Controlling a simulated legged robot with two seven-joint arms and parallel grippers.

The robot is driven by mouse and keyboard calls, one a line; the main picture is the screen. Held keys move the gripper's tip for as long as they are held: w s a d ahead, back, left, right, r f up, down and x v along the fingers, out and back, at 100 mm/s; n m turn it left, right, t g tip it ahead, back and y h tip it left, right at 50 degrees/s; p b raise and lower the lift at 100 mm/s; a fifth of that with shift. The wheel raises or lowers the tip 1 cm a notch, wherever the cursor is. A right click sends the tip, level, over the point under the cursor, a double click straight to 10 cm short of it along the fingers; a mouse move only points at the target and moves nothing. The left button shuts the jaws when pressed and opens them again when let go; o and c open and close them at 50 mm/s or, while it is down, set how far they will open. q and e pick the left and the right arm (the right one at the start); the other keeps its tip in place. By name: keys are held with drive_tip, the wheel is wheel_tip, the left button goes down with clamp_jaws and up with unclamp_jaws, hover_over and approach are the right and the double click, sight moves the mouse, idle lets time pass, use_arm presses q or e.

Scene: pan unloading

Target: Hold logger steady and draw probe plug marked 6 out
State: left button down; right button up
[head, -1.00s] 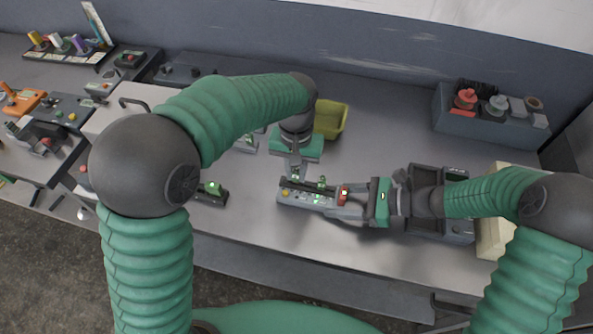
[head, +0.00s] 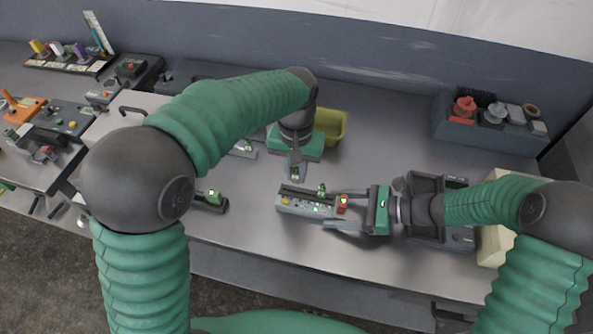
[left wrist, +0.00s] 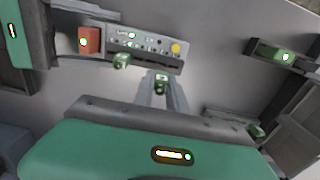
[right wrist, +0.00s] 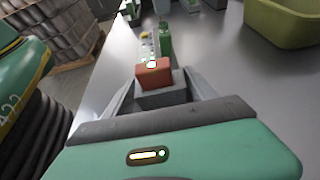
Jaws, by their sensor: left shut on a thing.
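The logger (head: 305,203) is a grey bar with small lights, a yellow button and a red end block (head: 343,204); it lies flat on the bench. A green plug (left wrist: 121,61) stands on it. My left gripper (head: 296,174) is shut on another small green plug (left wrist: 161,84), apart from the logger on its far side. I cannot read a 6 on it. My right gripper (head: 346,210) is open, its fingers spread either side of the logger's red end. That end also shows between them in the right wrist view (right wrist: 152,74).
A dark holder (head: 212,203) with a green plug lies left of the logger. A yellow-green bin (head: 330,125) stands behind my left gripper. A dark tray (head: 426,182) is under my right arm. A grey box (head: 488,132) with spools is at back right. Bench between is clear.

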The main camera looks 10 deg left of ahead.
drive_tip(key=shift+o, duration=1.1)
drive_tip(key=v, duration=1.2)
drive_tip(key=shift+d, duration=0.15)
drive_tip(key=shift+f, duration=0.1)
